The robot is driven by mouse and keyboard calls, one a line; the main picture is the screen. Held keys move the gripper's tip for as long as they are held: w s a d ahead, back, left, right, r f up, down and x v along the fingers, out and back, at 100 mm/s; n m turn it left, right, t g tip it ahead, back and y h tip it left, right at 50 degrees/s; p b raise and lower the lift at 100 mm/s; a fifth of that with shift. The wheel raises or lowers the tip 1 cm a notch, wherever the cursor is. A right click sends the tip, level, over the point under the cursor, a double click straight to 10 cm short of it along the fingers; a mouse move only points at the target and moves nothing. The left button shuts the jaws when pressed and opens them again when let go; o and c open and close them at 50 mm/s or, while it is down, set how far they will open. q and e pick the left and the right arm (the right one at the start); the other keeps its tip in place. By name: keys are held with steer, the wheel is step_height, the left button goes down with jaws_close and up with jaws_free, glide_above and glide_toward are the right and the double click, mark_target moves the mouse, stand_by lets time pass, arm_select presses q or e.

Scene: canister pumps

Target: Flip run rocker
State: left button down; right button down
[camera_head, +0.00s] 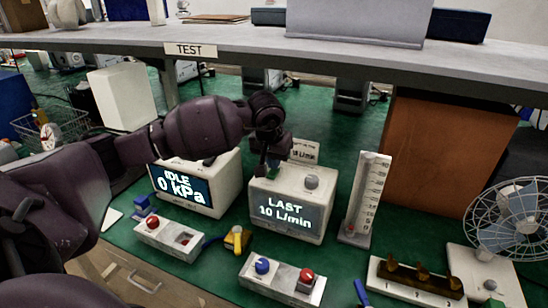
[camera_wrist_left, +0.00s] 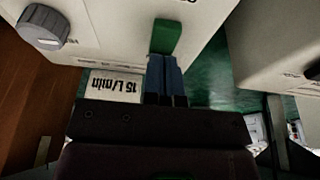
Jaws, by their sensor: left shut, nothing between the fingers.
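The pump unit with the display "LAST 10 L/min" (camera_head: 290,207) stands on the green bench. A grey knob (camera_head: 312,182) is on its top, and it also shows in the left wrist view (camera_wrist_left: 45,28). A green rocker (camera_wrist_left: 166,37) shows on the same unit in the left wrist view. My left gripper (camera_head: 272,170) is over the unit's top left; its shut blue fingers (camera_wrist_left: 165,75) are empty and right at the green rocker. I cannot tell whether they touch it. My right gripper is not in view.
A second unit reading "IDLE 0 kPa" (camera_head: 188,188) stands to the left. A flowmeter column (camera_head: 366,200) stands to the right. Button boxes (camera_head: 170,238) (camera_head: 258,284) lie in front. A "15 L/min" card (camera_wrist_left: 110,86) is behind. A shelf (camera_head: 330,48) overhangs the bench.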

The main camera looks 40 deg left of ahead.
arm_select(q)
steer(key=shift+w+f+b, duration=0.1)
steer(key=shift+f+b, duration=0.5)
steer(key=shift+b, duration=0.05)
steer(key=shift+r, duration=0.15)
steer(key=shift+s+d, duration=0.1)
steer(key=shift+s, duration=0.35)
steer(key=shift+s+d+p, duration=0.1)
steer(key=shift+s+p, duration=0.25)
steer(key=shift+s, duration=0.05)
